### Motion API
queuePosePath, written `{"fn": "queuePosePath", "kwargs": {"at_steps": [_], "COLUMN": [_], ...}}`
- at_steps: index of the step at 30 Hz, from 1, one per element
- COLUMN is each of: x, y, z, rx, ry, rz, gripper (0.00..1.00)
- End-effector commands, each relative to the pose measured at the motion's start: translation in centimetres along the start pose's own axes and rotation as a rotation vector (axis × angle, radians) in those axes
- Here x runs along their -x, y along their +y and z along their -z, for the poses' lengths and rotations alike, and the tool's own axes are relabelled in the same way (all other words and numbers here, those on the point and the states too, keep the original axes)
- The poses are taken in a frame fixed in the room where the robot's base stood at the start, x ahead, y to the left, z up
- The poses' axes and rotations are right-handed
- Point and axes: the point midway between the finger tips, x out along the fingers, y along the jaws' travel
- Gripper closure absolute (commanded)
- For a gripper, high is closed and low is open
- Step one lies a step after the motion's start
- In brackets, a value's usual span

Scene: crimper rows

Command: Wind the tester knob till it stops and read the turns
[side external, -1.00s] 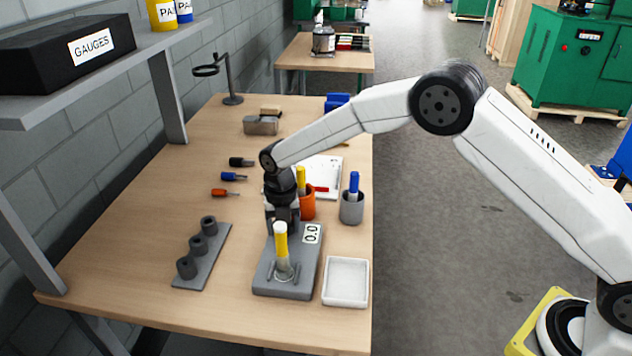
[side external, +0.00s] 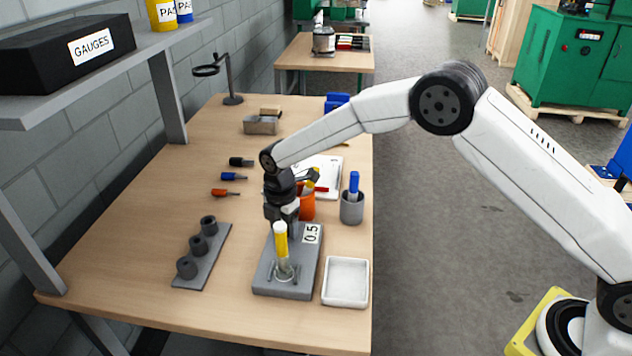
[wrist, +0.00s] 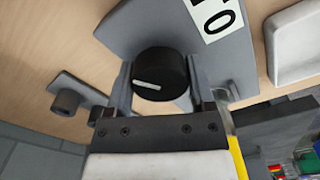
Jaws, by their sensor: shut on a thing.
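The tester is a grey block (side external: 262,275) near the front of the bench, with a white readout (side external: 311,234) showing 0.5. A piece with a yellow handle (side external: 280,236) stands upright in the clamp at its front. The tester knob (wrist: 160,75) is round and black with a white line, seen in the wrist view; in the side view my gripper hides it. My gripper (side external: 284,222) points down at the tester's back part. In the wrist view my gripper (wrist: 160,88) has a finger on each side of the knob and is shut on it. The readout (wrist: 214,15) is cut off there.
An empty white tray (side external: 345,282) lies right of the tester. A grey rack (side external: 209,250) with several dark sockets lies left. An orange cup (side external: 307,207) and a grey cup (side external: 352,209) with a blue-handled tool stand close behind. Small tools lie back left.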

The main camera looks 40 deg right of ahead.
Motion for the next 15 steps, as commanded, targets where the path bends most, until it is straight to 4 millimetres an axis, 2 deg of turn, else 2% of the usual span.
{"fn": "queuePosePath", "kwargs": {"at_steps": [15], "x": [0.07], "y": [0.03], "z": [0.04], "rx": [-0.364], "ry": [0.001], "rz": [-0.001], "gripper": [0.89]}}
